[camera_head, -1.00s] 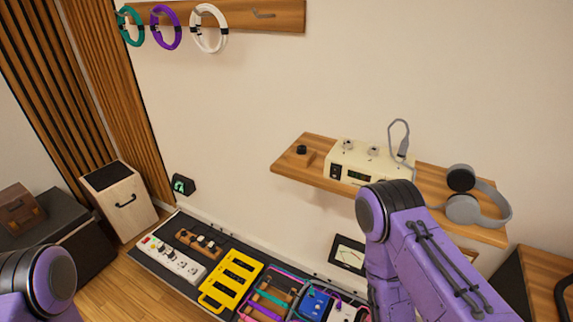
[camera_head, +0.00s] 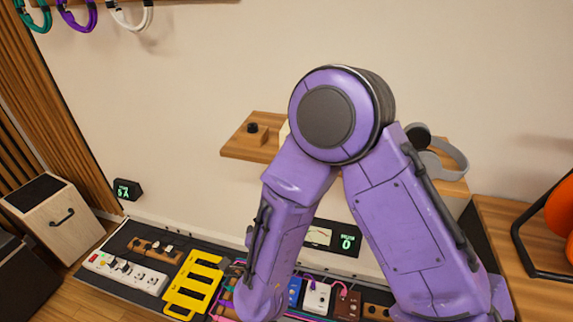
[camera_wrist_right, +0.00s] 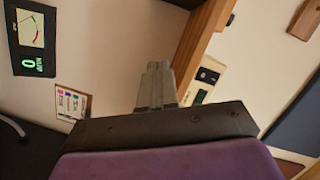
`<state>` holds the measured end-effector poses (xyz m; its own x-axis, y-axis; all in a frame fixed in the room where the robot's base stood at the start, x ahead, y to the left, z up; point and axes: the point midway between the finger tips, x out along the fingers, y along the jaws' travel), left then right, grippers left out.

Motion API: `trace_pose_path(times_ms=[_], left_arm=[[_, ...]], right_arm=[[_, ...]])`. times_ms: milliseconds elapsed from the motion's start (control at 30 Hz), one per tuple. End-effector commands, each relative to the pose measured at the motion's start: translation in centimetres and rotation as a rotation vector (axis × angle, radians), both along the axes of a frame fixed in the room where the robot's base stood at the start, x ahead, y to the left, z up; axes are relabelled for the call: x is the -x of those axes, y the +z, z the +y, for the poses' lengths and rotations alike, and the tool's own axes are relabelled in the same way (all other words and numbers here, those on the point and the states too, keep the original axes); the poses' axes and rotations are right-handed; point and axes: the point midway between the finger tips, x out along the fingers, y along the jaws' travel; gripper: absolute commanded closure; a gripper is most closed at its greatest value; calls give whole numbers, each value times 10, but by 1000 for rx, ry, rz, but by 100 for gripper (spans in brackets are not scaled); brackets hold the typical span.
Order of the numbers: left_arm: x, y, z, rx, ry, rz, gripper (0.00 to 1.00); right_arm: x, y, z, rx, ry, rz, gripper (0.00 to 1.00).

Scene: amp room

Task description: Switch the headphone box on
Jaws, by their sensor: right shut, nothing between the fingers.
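The cream headphone box sits on the wooden wall shelf (camera_head: 240,143). In the head view my right arm hides nearly all of it, leaving only a pale sliver at its left edge. In the right wrist view part of the box (camera_wrist_right: 213,77) with a dark display shows beyond the shelf's edge (camera_wrist_right: 196,45); its power switch cannot be made out. My right gripper (camera_wrist_right: 156,68) is shut and empty, pointing up the wrist picture, left of the box and apart from it in the picture. The head view does not show its fingers. My left gripper is out of view.
Grey headphones (camera_head: 445,155) lie on the shelf's right end, and a small black knob (camera_head: 252,128) stands at its left. Below are a meter panel (camera_head: 332,237) and a pedalboard with a yellow frame (camera_head: 194,282). An orange object (camera_head: 561,208) is at far right.

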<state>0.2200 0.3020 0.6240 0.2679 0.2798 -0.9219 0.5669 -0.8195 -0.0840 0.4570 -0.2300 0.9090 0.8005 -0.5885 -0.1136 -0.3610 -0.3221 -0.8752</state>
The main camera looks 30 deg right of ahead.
Motion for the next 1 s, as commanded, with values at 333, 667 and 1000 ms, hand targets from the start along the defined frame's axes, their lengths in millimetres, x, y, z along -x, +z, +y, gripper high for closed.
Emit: trace_pose_path(times_ms=[333, 667, 1000], left_arm=[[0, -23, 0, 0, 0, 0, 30], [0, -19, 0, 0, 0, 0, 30], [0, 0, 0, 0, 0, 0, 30]], right_arm=[[25, 101, 19, -208, -227, -511, 100], [19, 102, 12, -206, -224, -506, 100], [-26, 112, -43, -205, -227, -504, 100]])
